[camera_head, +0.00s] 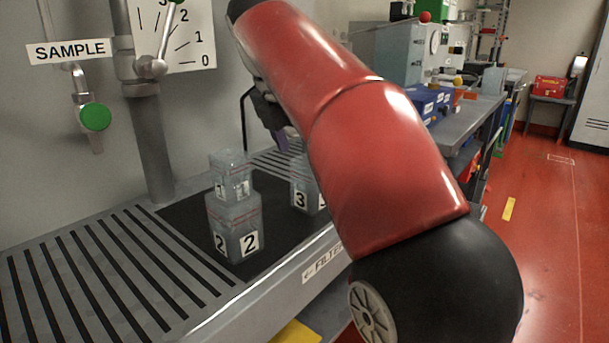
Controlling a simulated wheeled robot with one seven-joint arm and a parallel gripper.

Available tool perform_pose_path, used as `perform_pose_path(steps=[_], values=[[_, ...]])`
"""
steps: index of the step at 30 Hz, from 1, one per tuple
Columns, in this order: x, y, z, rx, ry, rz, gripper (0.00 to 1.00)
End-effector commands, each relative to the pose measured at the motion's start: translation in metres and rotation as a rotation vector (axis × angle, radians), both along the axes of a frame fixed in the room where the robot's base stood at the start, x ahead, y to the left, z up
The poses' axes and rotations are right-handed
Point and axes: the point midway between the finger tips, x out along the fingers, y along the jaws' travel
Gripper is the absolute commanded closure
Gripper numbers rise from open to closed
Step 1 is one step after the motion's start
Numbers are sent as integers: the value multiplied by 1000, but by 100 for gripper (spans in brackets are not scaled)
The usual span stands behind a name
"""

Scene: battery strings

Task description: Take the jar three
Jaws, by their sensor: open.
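Jar three (301,190), a clear box-shaped jar with a black 3 on a white label, stands on the black mat (283,226) on the bench. My red arm covers its right side. My gripper (284,136) is above and slightly left of jar three, mostly hidden behind my arm. It is open, and its fingertips are hard to make out. It appears apart from the jar.
Jar two (236,228) stands left of jar three with jar one (231,177) stacked on it. A vertical pipe (153,150) with a valve rises behind the slotted grey bench (95,275). Blue boxes (424,104) stand on a bench at the right.

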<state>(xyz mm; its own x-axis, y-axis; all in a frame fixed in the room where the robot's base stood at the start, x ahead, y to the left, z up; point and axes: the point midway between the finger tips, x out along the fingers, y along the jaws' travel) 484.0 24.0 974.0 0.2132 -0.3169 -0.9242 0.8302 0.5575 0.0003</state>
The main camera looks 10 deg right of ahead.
Motion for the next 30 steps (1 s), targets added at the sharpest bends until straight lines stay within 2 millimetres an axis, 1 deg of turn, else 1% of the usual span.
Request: perform_pose_path(steps=[2,8,11,16,19,22,29,30], values=[[0,0,-1,-1,2,2,20],[4,-6,-21,-2,3,3,20],[5,-9,-33,-2,3,3,20],[4,-12,-60,-1,3,2,20],[8,-16,-70,-1,2,1,20],[9,-18,-75,0,1,2,20],[10,-19,-76,0,1,2,20],[10,-19,-76,0,1,2,25]])
